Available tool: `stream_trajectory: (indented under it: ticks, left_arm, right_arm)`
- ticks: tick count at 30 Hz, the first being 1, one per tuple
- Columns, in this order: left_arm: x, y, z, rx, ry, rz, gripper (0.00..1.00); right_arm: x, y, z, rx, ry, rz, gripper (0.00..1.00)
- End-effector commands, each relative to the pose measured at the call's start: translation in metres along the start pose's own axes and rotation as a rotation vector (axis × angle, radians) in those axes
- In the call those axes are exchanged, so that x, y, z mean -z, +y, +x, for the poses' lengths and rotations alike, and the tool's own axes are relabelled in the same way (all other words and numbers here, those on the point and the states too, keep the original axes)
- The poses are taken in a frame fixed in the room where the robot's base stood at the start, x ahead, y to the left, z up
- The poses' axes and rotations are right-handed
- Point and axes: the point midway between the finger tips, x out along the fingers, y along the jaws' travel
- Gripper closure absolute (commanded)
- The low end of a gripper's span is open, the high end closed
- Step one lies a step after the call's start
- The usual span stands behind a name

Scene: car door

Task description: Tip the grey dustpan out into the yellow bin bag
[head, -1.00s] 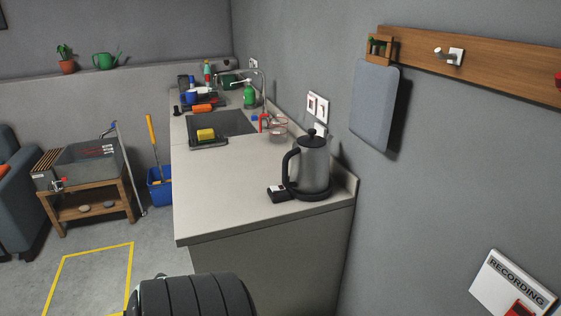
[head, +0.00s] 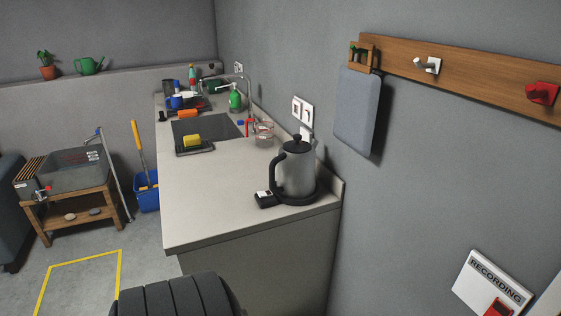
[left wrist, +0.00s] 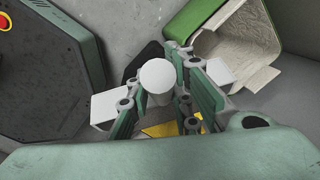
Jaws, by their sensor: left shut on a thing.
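My left gripper (left wrist: 158,104) shows in the left wrist view with its green fingers shut on a pale round-ended object (left wrist: 157,75). It looks like the end of a handle; I cannot tell whether it belongs to the dustpan. A dark flat shape (left wrist: 146,57) shows partly behind it. A small yellow patch (left wrist: 160,130) lies below, between the fingers; I cannot tell whether it is the bin bag or floor marking. No grey dustpan pan or yellow bin bag is clearly visible in the head view. My right gripper is in neither view.
A green open container (left wrist: 230,45) with a pale inside lies at upper right in the wrist view. In the head view, a counter (head: 200,225) carries a kettle (head: 297,170). A black ribbed object (head: 180,296) stands before it. Yellow tape (head: 82,255) marks open floor.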

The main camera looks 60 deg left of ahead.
Motion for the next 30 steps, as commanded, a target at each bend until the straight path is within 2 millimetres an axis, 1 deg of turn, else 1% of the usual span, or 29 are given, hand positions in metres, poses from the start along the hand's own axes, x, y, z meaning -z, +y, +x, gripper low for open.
stream_trajectory:
  ticks: [1, 21, 30]
  left_arm:
    - [0.003, -0.001, -0.003, 0.0, -0.003, 0.001, 1.0]
    - [0.016, -0.005, -0.022, -0.012, -0.094, 0.015, 1.0]
    - [0.024, -0.007, -0.027, -0.017, -0.135, 0.019, 1.0]
  right_arm:
    - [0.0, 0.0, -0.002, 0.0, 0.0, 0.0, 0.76]
    - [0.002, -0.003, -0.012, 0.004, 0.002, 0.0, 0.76]
    - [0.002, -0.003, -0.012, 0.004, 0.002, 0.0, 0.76]
